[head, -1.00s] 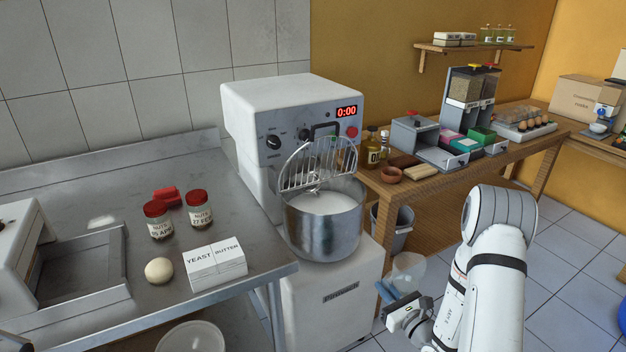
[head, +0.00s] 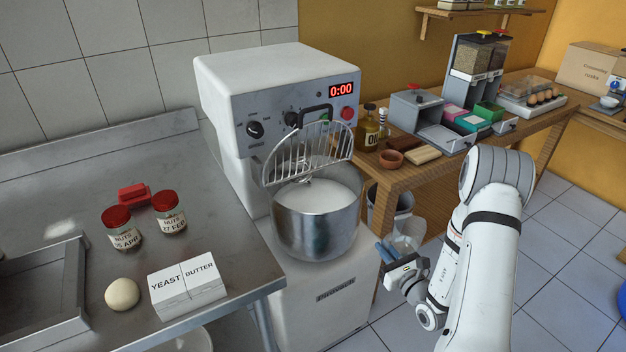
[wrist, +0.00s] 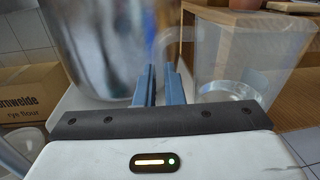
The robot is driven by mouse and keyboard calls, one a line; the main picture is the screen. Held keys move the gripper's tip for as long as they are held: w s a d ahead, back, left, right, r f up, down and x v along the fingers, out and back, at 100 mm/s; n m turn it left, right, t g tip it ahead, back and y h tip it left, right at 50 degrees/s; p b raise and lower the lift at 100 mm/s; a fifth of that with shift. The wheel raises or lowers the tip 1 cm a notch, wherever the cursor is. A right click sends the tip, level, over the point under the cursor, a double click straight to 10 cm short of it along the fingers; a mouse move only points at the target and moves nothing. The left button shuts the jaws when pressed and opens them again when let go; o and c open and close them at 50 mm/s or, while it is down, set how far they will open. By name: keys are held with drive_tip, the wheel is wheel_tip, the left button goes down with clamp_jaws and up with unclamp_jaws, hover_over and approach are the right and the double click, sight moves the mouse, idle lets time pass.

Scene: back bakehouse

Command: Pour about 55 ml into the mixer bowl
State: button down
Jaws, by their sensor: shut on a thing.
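The steel mixer bowl (head: 317,227) sits in the mixer (head: 275,85) with pale contents (head: 318,197) inside. It fills the upper left of the wrist view (wrist: 112,50). A wire guard (head: 305,160) stands tilted up above the bowl. My gripper (head: 385,253) is low, just right of the bowl. Its blue fingers (wrist: 160,85) are shut on a clear jug (head: 407,237); the exact grip point is hard to see. The jug looks upright in the wrist view (wrist: 250,65), right of the fingers and beside the bowl, with a little clear liquid low inside.
A steel bench (head: 70,240) on the left holds two nut jars, a dough ball and yeast and butter packs. A wooden table (head: 440,165) on the right holds an oil bottle (head: 368,130), a small brown bowl and bins. A grey bin (head: 380,212) stands beneath its edge.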

drive_tip(key=shift+a, duration=0.4)
